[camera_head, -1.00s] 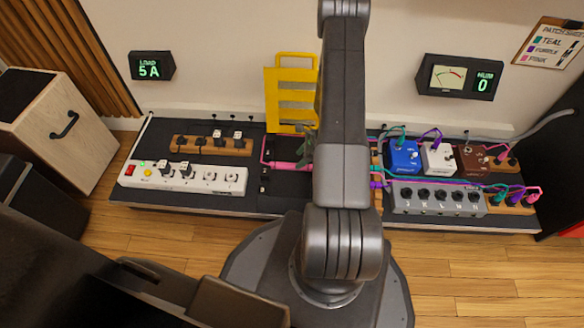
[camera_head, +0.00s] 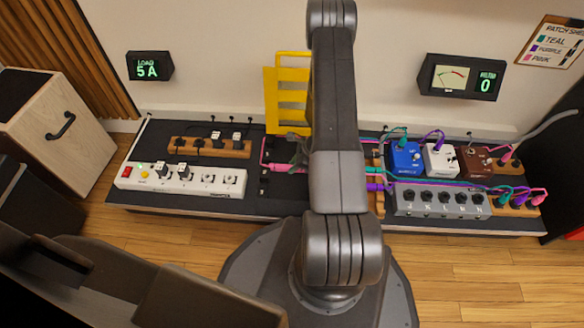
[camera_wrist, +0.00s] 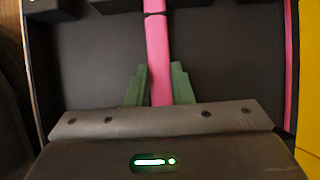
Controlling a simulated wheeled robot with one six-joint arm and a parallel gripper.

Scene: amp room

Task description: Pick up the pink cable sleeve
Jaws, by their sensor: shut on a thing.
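The pink cable sleeve (camera_wrist: 157,45) runs lengthwise through the middle of the wrist view, between the two green fingers of my gripper (camera_wrist: 159,78). My gripper is shut on it. The sleeve's near end is hidden behind the gripper body. In the head view the pink sleeve (camera_head: 280,167) shows as a short piece on the dark board, left of my arm. My gripper (camera_head: 299,150) is there, mostly hidden by my arm. I cannot tell whether the sleeve is clear of the board.
A white power strip (camera_head: 180,180) and a wooden plug block (camera_head: 209,147) lie left. A yellow rack (camera_head: 289,98) stands behind. Blue (camera_head: 405,158), white (camera_head: 440,160) and brown (camera_head: 476,162) pedals and a grey knob box (camera_head: 440,202) with cables crowd the right.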

